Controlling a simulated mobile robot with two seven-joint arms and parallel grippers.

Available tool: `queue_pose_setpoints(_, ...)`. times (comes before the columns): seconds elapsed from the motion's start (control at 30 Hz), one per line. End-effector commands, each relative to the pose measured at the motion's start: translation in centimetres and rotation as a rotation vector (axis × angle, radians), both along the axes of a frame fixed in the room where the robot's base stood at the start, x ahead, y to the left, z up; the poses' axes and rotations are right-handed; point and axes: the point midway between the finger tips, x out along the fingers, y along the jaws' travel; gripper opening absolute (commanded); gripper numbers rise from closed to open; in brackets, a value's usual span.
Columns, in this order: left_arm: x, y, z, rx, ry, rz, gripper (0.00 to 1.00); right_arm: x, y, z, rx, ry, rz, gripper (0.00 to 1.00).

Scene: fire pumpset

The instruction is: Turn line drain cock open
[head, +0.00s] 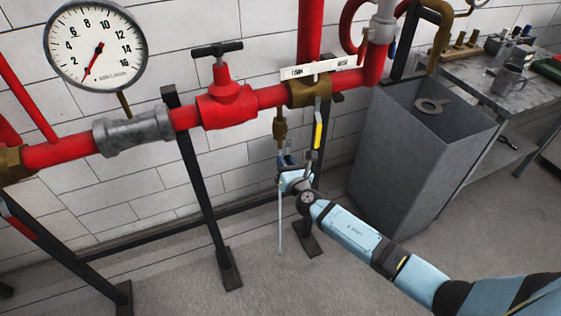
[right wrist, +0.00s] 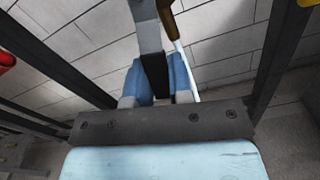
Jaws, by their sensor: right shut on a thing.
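The line drain cock (head: 281,130) is a small brass fitting hanging below the red pipe, with a thin pale tube (head: 280,222) running down beneath it. My right gripper (head: 286,160) is at its lower end. In the right wrist view, its blue fingers (right wrist: 157,82) stand on both sides of a grey lever with a dark lower part (right wrist: 150,40), which appears to be the cock's handle. The gripper is shut on it. The brass body (right wrist: 169,18) and pale tube (right wrist: 181,60) show just behind. The finger contact is partly hidden. My left gripper is not in view.
A larger brass valve (head: 309,93) with a yellow lever (head: 318,133) sits close right of the cock. A red gate valve (head: 226,100) and pressure gauge (head: 96,45) are left. Black support posts (head: 203,190) stand nearby. A grey bin (head: 405,160) stands right.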

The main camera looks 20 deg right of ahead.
Motion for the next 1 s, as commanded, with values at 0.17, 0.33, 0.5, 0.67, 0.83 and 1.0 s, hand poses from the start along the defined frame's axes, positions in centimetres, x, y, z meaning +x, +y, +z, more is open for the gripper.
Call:
queue_pose_setpoints(0.17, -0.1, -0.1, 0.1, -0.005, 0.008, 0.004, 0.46, 0.0, -0.8, -0.1, -0.116, -0.003, 0.0, 0.0)
queue_pose_setpoints(0.33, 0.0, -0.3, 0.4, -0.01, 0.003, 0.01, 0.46, 0.0, -1.3, -0.2, -0.187, -0.004, 0.0, 0.0)
queue_pose_setpoints(0.5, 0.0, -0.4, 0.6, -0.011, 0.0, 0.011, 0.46, 0.0, -1.6, -0.2, -0.226, -0.007, 0.0, 0.0)
queue_pose_setpoints(0.67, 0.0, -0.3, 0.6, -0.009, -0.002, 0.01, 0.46, 0.0, -1.7, -0.2, -0.24, -0.007, 0.0, 0.0)
queue_pose_setpoints(0.83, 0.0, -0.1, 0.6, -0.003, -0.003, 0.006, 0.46, 0.0, -1.7, -0.3, -0.243, -0.007, 0.0, 0.0)
queue_pose_setpoints(1.0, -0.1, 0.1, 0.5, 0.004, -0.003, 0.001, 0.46, 0.0, -1.7, -0.3, -0.243, -0.007, -0.001, 0.0)
